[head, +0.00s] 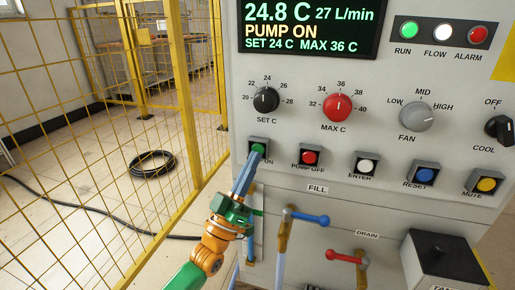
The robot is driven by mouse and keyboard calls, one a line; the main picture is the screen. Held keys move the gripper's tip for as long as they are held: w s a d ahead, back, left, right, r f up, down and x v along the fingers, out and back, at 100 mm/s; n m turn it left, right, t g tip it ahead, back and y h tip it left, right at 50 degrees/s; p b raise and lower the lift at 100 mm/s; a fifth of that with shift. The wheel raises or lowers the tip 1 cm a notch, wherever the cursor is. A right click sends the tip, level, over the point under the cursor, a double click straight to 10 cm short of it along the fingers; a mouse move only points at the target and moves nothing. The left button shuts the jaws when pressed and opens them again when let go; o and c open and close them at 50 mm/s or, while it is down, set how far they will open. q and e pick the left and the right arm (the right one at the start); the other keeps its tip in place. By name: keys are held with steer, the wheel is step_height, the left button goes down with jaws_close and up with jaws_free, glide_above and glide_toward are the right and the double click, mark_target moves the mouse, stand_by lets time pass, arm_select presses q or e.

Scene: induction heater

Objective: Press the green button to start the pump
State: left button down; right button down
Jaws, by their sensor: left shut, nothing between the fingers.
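The green button (258,148) sits at the left of the lower button row on the grey control panel, and its label is partly covered by my gripper. My left gripper (255,158) is shut and empty, with its tips at the green button's lower edge, seemingly touching it. The display (308,28) reads "PUMP ON", 24.8 C and 27 L/min. The green RUN lamp (409,30) looks lit. My right gripper is out of view.
The red pump-off button (309,157) is just right of the green one. Below are a blue-handled fill valve (305,217) and a red-handled drain valve (345,257). A yellow mesh fence (188,120) stands at left, with a coiled black hose (153,165) on the floor.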

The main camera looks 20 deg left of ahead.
arm_select(q)
steer(key=s+p, duration=0.3)
steer(key=s, duration=0.2)
steer(key=shift+a+p, duration=0.1)
steer(key=shift+p, duration=0.25)
steer(key=s+p, duration=0.5)
steer(key=s, duration=0.6)
steer(key=shift+a, duration=0.15)
